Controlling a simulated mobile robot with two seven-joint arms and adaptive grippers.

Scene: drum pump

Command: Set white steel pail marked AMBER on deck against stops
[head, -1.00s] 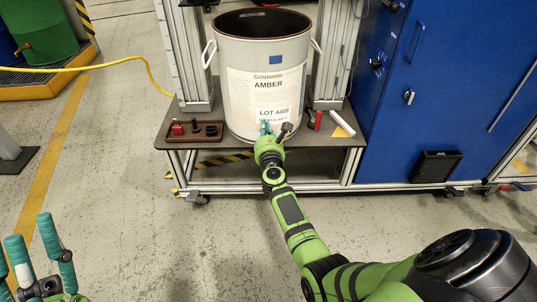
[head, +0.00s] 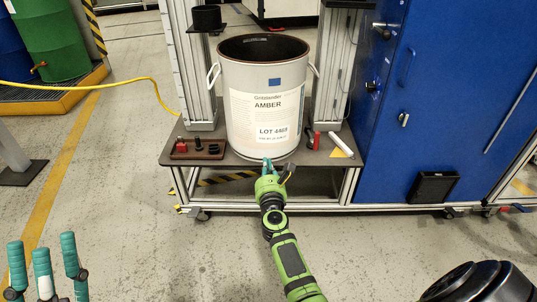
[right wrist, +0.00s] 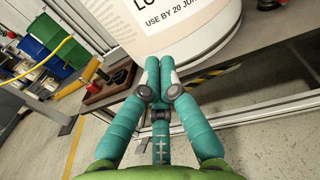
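The white steel pail marked AMBER (head: 268,90) stands upright and open-topped on the dark deck (head: 225,158), between two metal uprights, close to the front edge. Its lower wall also shows in the right wrist view (right wrist: 165,32). Stops cannot be made out; the area behind the pail is hidden. My right gripper (head: 268,166) is at the pail's front lower rim. In the right wrist view its teal fingers (right wrist: 160,66) are drawn together with nothing visible between them; whether they touch the pail is unclear. My left gripper (head: 45,262) is open and empty at the lower left.
A brown tray with small parts (head: 198,148) sits left of the pail. A red item (head: 315,140) and a white tube (head: 340,143) lie to its right. A blue cabinet (head: 440,100) stands close on the right. A yellow hose (head: 90,85) runs at left. The front floor is clear.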

